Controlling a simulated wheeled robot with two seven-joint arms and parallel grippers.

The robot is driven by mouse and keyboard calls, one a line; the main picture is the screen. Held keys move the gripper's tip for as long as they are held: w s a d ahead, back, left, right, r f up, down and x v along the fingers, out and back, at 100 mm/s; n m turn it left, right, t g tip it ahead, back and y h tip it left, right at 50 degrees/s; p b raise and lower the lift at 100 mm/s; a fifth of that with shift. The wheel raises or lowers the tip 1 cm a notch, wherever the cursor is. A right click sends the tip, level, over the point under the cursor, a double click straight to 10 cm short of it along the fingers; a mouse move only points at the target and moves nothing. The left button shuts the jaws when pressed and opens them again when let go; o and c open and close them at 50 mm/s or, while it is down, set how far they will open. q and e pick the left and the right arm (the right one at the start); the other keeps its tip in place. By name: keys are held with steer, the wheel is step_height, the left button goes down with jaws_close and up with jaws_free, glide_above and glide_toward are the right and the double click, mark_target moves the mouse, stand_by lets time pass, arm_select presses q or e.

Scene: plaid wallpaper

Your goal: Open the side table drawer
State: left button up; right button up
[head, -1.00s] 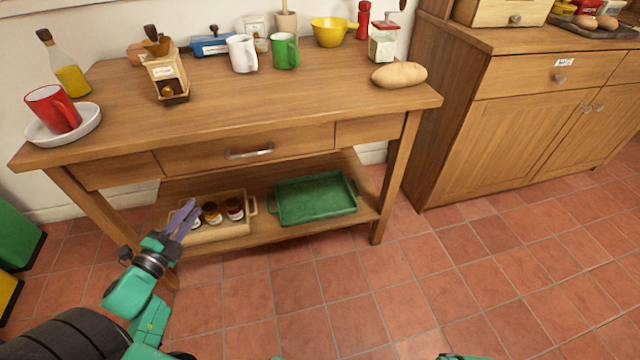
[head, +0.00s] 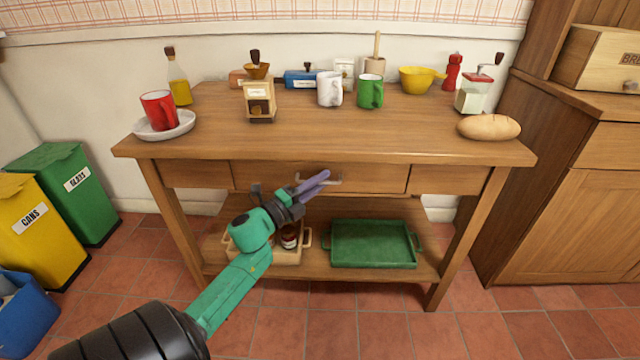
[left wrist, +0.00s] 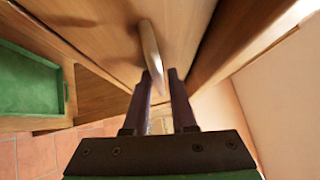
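The side table (head: 300,145) has a wide middle drawer (head: 380,178), which is shut flush with its front. Its metal handle (head: 335,182) is partly covered by my left gripper (head: 322,180) in the head view. In the left wrist view the handle (left wrist: 150,45) runs down toward the gap between the fingertips of my left gripper (left wrist: 160,75). The two fingers are apart, with the near end of the handle at or between their tips. I cannot tell whether they touch it. My right gripper is out of view.
Mugs, a bread loaf (head: 488,127) and other kitchen items stand on the tabletop. A green tray (head: 374,262) and a crate (head: 280,258) of jars sit on the lower shelf. Bins (head: 75,185) stand at left, a cabinet (head: 560,180) at right. The floor in front is clear.

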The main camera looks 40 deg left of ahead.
arm_select(q)
jaws_close()
stand_by(1.4)
